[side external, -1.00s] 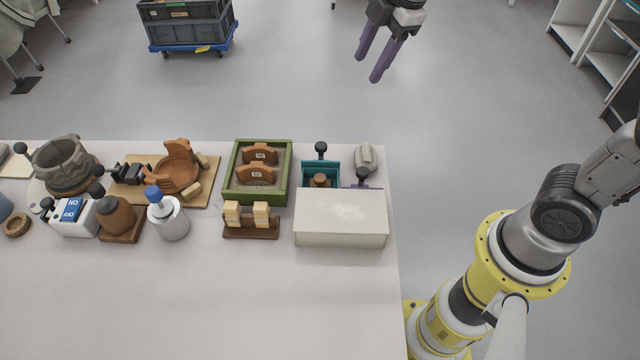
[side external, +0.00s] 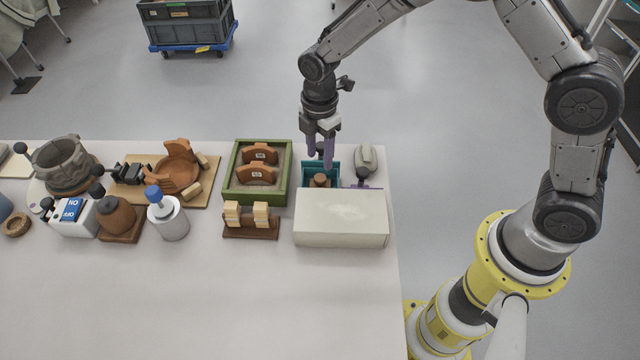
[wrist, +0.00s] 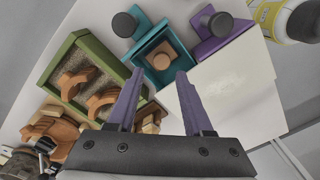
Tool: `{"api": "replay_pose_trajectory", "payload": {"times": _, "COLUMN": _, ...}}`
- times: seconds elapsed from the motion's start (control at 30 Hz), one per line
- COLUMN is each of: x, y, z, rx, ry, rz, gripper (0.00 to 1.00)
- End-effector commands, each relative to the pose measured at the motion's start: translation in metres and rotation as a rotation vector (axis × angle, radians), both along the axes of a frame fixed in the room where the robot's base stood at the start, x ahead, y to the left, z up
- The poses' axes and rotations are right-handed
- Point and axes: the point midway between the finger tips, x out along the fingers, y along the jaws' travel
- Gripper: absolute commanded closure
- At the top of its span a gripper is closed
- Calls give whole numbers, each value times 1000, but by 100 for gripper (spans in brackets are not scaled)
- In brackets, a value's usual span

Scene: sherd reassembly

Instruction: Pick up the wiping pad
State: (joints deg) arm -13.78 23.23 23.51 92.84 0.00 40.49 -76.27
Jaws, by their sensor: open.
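I take the wiping pad to be the small brown block with a lighter square top (side external: 320,180) in the teal tray; the frames do not settle this. It also shows in the wrist view (wrist: 165,61), between and beyond my fingertips. The teal tray (wrist: 145,57) has walls around the block and a black knob beside it. My gripper (side external: 320,160) points down over the tray area, with its purple fingers apart and nothing between them. In the wrist view my gripper (wrist: 160,72) is open, its tips near the tray. The exact height gap is unclear.
A white box (side external: 341,225) stands close in front of the tray. A green-framed box (side external: 230,185) with brown sherds is left. A purple holder with a black knob (wrist: 221,24) and a grey rounded object (side external: 366,158) are right. The table front is clear.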

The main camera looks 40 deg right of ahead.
Motion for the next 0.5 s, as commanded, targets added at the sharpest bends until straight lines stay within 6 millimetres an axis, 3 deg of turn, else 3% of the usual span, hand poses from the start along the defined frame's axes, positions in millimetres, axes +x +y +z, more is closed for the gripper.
{"api": "replay_pose_trajectory", "payload": {"times": 0.27, "x": -1, "y": 0, "z": -21, "rx": 0, "ry": 1, "rz": 0, "gripper": 49}}
{"api": "replay_pose_trajectory", "payload": {"times": 0.5, "x": -4, "y": 2, "z": -54, "rx": -1, "ry": 2, "rz": -1, "gripper": 49}}
